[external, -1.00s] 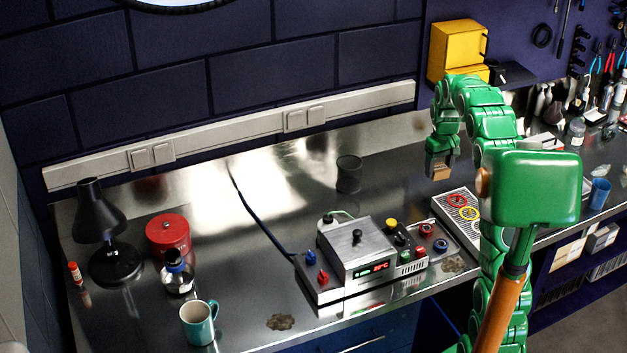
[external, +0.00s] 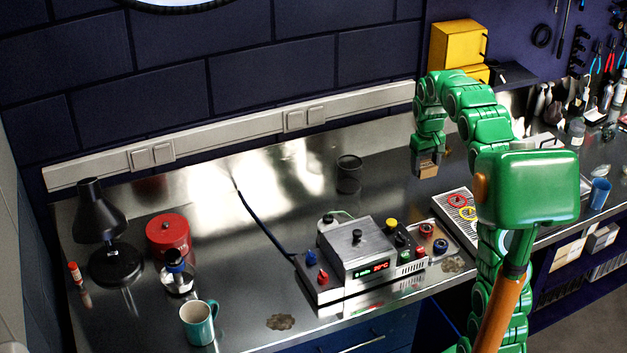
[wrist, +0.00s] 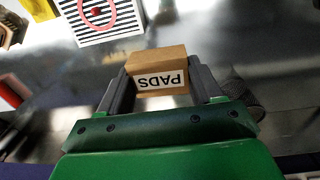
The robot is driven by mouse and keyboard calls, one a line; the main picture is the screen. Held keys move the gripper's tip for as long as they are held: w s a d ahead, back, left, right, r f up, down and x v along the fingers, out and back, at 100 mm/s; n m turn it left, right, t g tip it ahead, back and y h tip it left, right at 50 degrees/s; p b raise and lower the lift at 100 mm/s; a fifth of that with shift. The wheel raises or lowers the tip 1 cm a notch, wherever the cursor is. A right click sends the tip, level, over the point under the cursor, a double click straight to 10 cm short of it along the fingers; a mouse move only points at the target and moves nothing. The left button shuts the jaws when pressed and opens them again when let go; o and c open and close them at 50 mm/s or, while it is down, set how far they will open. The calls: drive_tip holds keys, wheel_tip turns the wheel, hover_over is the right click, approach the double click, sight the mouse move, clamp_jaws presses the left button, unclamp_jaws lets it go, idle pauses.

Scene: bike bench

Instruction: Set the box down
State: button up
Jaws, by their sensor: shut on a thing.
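A small brown cardboard box (wrist: 157,62) with a white label reading PADS sits between the two grey fingers of my gripper (wrist: 158,84) in the wrist view. The fingers are shut on its sides. In the external view the box (external: 428,169) hangs at the lower end of my gripper (external: 428,158), over the metal bench (external: 385,205). I cannot tell whether its underside touches the bench.
A white striped tray (external: 457,221) with red and yellow rings stands just to the right of the box. A grey control unit (external: 362,255) with knobs is in front and left. A dark mesh cup (external: 349,174) stands to the left. Bare bench lies between them.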

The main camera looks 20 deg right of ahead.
drive_tip(key=w+a, duration=0.4)
drive_tip(key=w, duration=0.1)
drive_tip(key=shift+a, duration=0.4)
drive_tip(key=w+f, duration=0.1)
drive_tip(key=w, duration=0.1)
drive_tip(key=w+f, duration=0.1)
drive_tip(key=w, duration=0.2)
drive_tip(key=w+d+f, duration=0.1)
drive_tip(key=w+f, duration=0.1)
drive_tip(key=w, duration=0.1)
drive_tip(key=shift+w+d, duration=0.1)
drive_tip(key=shift+w, duration=0.1)
hover_over(384, 176)
drive_tip(key=shift+s+a+f, duration=0.15)
drive_tip(key=shift+f, duration=1.2)
drive_tip(key=shift+s+a+f, duration=0.1)
drive_tip(key=shift+f, duration=1.2)
drive_tip(key=shift+f, duration=0.1)
drive_tip(key=shift+w+f, duration=0.15)
drive_tip(key=shift+f, duration=1.55)
